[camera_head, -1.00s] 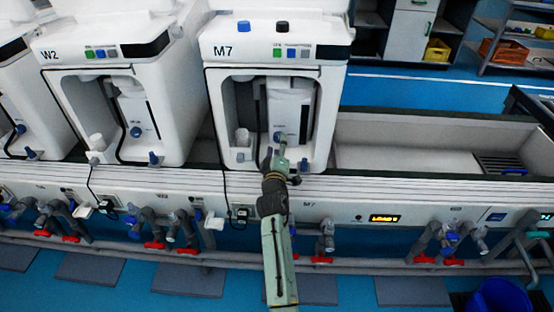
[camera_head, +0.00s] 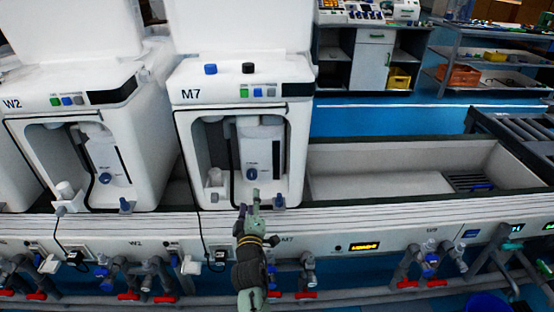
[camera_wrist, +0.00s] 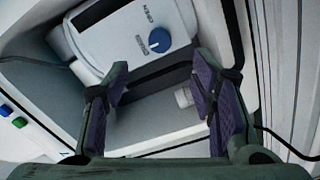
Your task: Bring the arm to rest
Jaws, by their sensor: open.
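My gripper (camera_head: 249,200) is in front of the lower opening of the white machine marked M7 (camera_head: 215,97). In the wrist view my gripper (camera_wrist: 165,88) has its two dark fingers wide apart with nothing between them. My arm reaches up from the bottom of the head view, over the front edge of the line.
Machine W2 (camera_head: 150,165) stands to the left of M7. Below the front ledge (camera_head: 400,222) are pipes and red-handled valves (camera_head: 405,283). Shelves and a cabinet (camera_head: 372,62) stand at the back across blue floor.

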